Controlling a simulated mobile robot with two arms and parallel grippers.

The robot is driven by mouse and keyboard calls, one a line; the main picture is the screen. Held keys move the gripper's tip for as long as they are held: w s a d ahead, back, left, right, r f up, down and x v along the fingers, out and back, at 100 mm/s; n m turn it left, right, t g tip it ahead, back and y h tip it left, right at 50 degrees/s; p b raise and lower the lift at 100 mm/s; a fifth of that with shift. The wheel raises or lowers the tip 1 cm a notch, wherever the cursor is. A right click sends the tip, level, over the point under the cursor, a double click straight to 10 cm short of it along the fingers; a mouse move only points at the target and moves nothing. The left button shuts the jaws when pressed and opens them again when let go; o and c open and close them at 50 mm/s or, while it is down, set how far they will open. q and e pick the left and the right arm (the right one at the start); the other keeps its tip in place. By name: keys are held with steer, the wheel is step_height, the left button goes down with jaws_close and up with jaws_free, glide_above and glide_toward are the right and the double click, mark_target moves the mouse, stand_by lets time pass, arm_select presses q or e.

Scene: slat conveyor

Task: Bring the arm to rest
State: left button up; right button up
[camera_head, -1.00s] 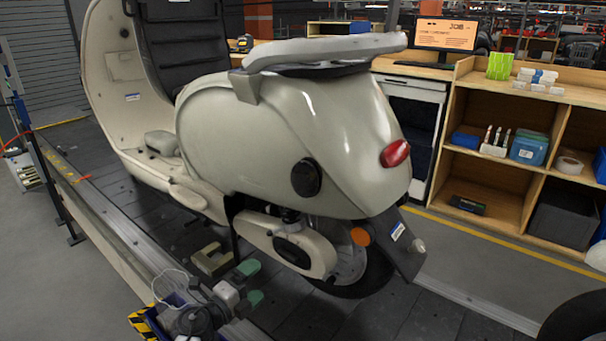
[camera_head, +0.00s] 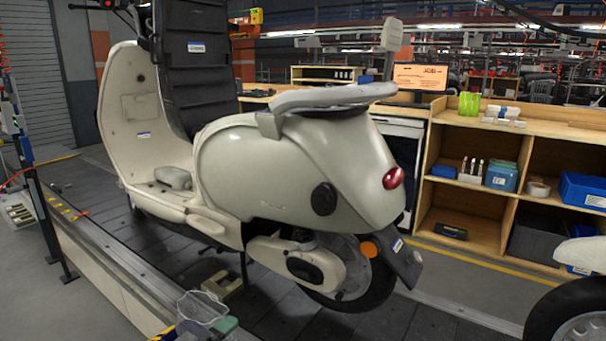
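Neither of my arms nor my grippers shows in the head view. A cream scooter (camera_head: 270,165) stands upright on the dark slat conveyor (camera_head: 100,200). It has a dark seat, a red tail light and a grey rear rack. A beige block (camera_head: 222,286) sits on the slats below the scooter, next to its stand.
A wooden shelf unit (camera_head: 470,190) with bins, bottles and a green box on top stands at the back right, with a monitor (camera_head: 419,77) beside it. Part of another cream vehicle (camera_head: 575,300) shows at the lower right. A clear bag-like item (camera_head: 203,307) lies at the bottom edge.

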arm_select(q)
steer(key=s+a+f+n+g+y+p, duration=0.25)
steer(key=s+f+n+y+p, duration=0.2)
steer(key=s+f+n, duration=0.45)
steer(key=s+a+f+n+g+y+p, duration=0.2)
steer(key=s+f+n+g+y+p, duration=0.25)
steer(key=s+f, duration=0.8)
steer(key=s+a+f+n+g+p, duration=0.1)
steer(key=s+f+n+g+p, duration=0.1)
steer(key=s, duration=0.8)
steer(key=s+f+n+g+p, duration=0.2)
steer(key=s+n+p, duration=0.1)
steer(key=s, duration=0.8)
steer(key=s+a+f+n+g+p, duration=0.1)
steer(key=s+f+n+g+p, duration=0.1)
steer(key=s, duration=0.9)
steer(key=shift+s+a+g+y, duration=0.15)
steer(key=shift+a+g+y, duration=0.2)
steer(key=shift+g, duration=0.25)
arm_select(e)
steer(key=s+d+f, duration=0.1)
steer(key=s+f, duration=0.1)
steer(key=s, duration=0.7)
steer(key=s+d+f+g, duration=0.1)
steer(key=s+d+f, duration=0.1)
steer(key=s, duration=0.7)
steer(key=shift+d+f+g, duration=0.15)
steer(key=shift+f+g, duration=0.15)
steer(key=shift+f, duration=0.25)
